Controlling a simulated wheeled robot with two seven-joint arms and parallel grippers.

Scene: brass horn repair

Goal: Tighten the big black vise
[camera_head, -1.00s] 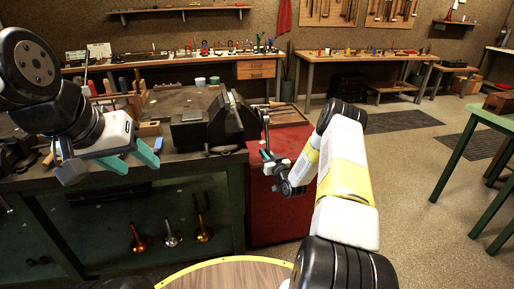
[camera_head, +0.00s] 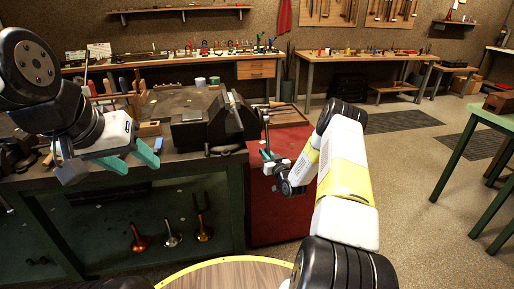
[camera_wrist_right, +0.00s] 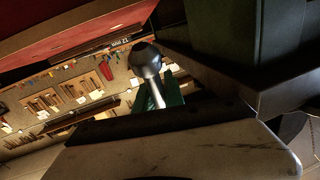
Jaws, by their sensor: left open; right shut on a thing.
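The big black vise (camera_head: 200,126) sits on the corner of the dark workbench. Its handle (camera_head: 265,122) hangs roughly upright at the vise's right side. My right gripper (camera_head: 268,160) is shut on the handle's lower part. In the right wrist view the handle's round ball end (camera_wrist_right: 146,58) and a bit of its rod show in front of a green fingertip (camera_wrist_right: 173,92); the grip itself is mostly hidden. My left gripper (camera_head: 132,160) is open and empty, in front of the bench edge and left of the vise, apart from it.
The workbench (camera_head: 185,161) carries hand tools and small tubs behind the vise. A red cabinet (camera_head: 272,212) stands right beside the bench, below my right gripper. Brass horn parts (camera_head: 202,232) stand on the bench's lower shelf.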

